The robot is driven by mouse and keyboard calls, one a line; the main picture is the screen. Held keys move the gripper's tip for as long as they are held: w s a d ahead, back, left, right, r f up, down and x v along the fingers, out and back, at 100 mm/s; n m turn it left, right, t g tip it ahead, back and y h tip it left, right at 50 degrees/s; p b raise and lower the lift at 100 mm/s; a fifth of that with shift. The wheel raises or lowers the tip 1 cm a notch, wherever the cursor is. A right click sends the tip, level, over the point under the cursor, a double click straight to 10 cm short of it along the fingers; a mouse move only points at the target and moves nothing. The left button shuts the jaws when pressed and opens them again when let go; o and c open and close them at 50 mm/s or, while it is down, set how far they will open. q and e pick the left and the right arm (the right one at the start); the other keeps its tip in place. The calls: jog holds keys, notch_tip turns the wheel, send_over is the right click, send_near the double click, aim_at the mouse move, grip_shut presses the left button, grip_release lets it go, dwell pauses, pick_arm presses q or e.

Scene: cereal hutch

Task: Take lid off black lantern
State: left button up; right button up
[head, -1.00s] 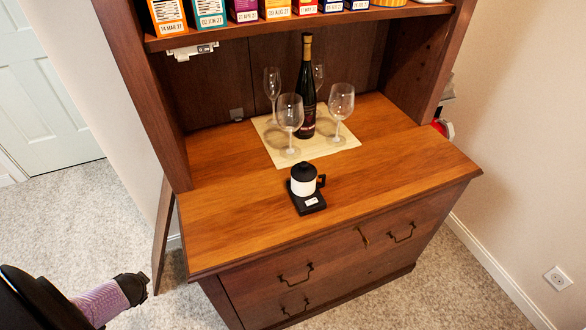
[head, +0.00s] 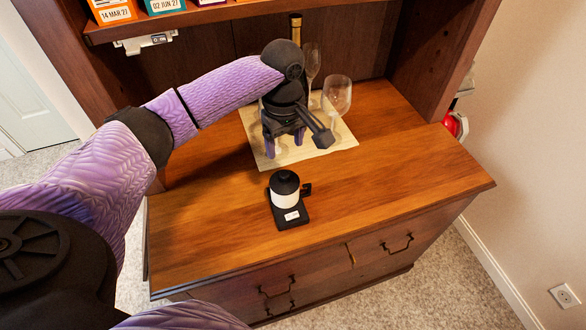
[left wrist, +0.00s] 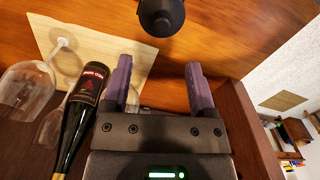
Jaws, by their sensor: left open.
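No plain lantern shows. A small white-bodied vessel (head: 285,199) with a black lid (head: 284,182) and a black side handle stands upright on a dark flat base (head: 292,216) near the cabinet's front edge. The lid appears seated on it. In the left wrist view a dark rounded top, apparently the lid (left wrist: 161,14), shows at the top edge, beyond the fingertips. My left gripper (head: 284,143) is open and empty, its purple fingers pointing down over the mat, behind the vessel and apart from it. The open fingers (left wrist: 158,64) also show in the left wrist view. My right gripper is not in view.
A wine bottle (left wrist: 78,115) and a wine glass (left wrist: 24,92) stand close beside my left gripper. Another glass (head: 337,95) stands right of it on the pale mat (head: 335,143). A shelf (head: 215,16) with boxes overhangs the back. The wooden top's right side is clear.

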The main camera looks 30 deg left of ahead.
aim_at(285, 173)
pick_arm(q)
jog(key=f, duration=0.2)
jog(key=s+f+b, duration=0.1)
jog(key=shift+f, duration=0.4)
jog(key=f+b, duration=0.1)
jog(key=f, duration=0.1)
jog(key=f+b, duration=0.2)
jog(key=shift+w+a+f, duration=0.1)
jog(key=shift+w+f, duration=0.1)
jog(key=shift+f, duration=0.1)
jog(key=shift+w, duration=0.1)
jog(key=shift+r, duration=0.1)
jog(key=shift+c, duration=0.6)
grip_shut()
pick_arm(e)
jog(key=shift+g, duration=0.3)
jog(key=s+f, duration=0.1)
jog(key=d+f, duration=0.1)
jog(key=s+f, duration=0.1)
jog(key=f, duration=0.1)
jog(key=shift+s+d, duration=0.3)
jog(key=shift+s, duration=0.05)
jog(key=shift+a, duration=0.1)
